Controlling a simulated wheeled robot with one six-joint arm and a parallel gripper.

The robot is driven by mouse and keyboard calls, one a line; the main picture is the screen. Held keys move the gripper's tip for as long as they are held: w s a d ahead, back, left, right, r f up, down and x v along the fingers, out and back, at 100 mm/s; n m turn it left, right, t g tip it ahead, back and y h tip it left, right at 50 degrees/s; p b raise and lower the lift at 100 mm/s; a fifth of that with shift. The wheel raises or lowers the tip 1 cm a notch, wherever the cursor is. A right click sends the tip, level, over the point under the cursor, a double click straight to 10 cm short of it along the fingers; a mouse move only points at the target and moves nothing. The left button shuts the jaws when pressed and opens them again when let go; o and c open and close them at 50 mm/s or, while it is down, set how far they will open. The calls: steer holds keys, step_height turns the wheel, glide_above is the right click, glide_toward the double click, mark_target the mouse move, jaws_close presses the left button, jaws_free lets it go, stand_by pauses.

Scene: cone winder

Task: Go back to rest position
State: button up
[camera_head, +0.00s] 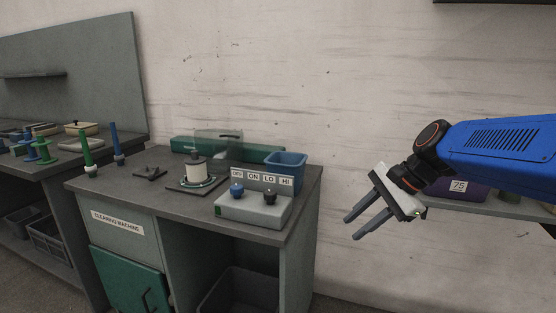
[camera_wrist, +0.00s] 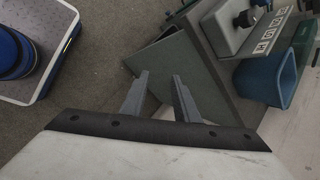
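My gripper (camera_head: 362,226) hangs at the right of the head view on my blue arm, in front of the pale wall. Its two grey fingers point down and to the left and stand apart with nothing between them. In the wrist view the fingers (camera_wrist: 156,92) also show open and empty, over the floor and the bench corner. The cone winder bench (camera_head: 150,201) stands to the left of my gripper, clear of it. On it is a white cone (camera_head: 196,169) on a round base, and a control box (camera_head: 252,207) with a blue and a black knob.
A blue bin (camera_head: 286,170) stands at the bench's back right and shows in the wrist view (camera_wrist: 268,78). Upright green (camera_head: 87,151) and blue (camera_head: 116,141) pegs stand at its left. A shelf with a purple box marked 75 (camera_head: 458,190) lies behind my arm.

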steer(key=s+d+f+n+h, duration=0.2)
steer(key=s+d+f+n, duration=0.1)
steer(key=s, duration=0.3)
steer(key=s+d+f+n+t+h, duration=0.1)
steer(key=s+d+f+n+h, duration=0.1)
steer(key=s, duration=0.5)
steer(key=s+d+f+n+t+h, duration=0.1)
steer(key=s+d+f+n, duration=0.3)
steer(key=n, duration=0.4)
steer(key=shift+s+d+f+h, duration=0.3)
steer(key=shift+s+f+h, duration=0.4)
steer(key=shift+s, duration=0.45)
